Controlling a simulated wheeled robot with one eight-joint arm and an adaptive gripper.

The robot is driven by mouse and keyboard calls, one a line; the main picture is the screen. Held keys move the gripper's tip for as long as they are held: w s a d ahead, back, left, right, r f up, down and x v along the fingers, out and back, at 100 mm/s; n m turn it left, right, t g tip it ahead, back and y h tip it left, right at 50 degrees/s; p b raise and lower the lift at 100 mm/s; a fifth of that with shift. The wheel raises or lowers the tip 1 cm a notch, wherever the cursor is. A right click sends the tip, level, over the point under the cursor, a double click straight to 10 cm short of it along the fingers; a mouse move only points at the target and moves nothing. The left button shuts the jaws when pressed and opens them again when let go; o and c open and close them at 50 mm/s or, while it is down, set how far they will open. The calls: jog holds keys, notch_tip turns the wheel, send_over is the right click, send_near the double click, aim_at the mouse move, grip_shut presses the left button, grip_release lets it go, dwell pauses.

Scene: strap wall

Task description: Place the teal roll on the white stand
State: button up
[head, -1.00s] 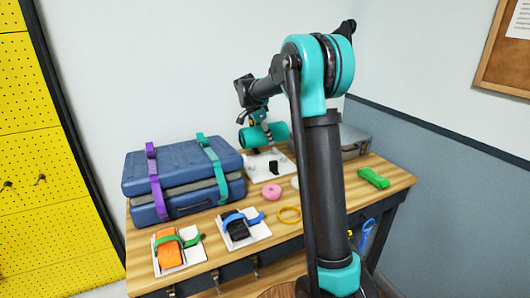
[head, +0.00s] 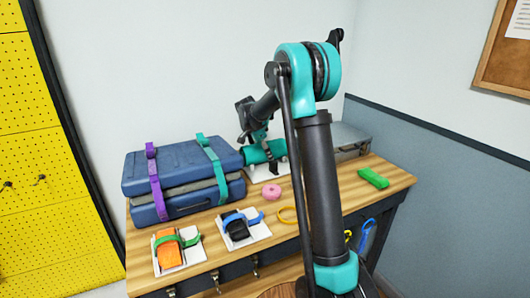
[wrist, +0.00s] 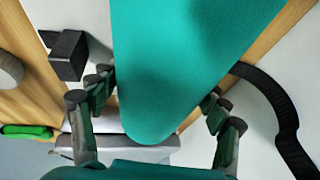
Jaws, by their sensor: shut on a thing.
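The teal roll (head: 253,155) is at the back of the wooden table, low over the white stand (head: 257,175), lying roughly sideways. My gripper (head: 266,147) is shut on it from above, and its fingers (wrist: 158,88) stand on both sides of the teal roll (wrist: 190,60) in the wrist view. The white stand has a black block (wrist: 68,55) and a black strap (wrist: 275,110) beside the roll. I cannot tell whether the roll touches the stand; its underside is hidden.
Strapped blue cases (head: 180,180) stand at the left, a grey case (head: 350,138) behind my arm. Strapped orange (head: 168,252) and black (head: 236,228) items sit in front.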

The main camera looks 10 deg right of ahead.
jog(key=o, duration=1.2)
jog(key=v, duration=1.2)
jog(key=shift+r, duration=0.1)
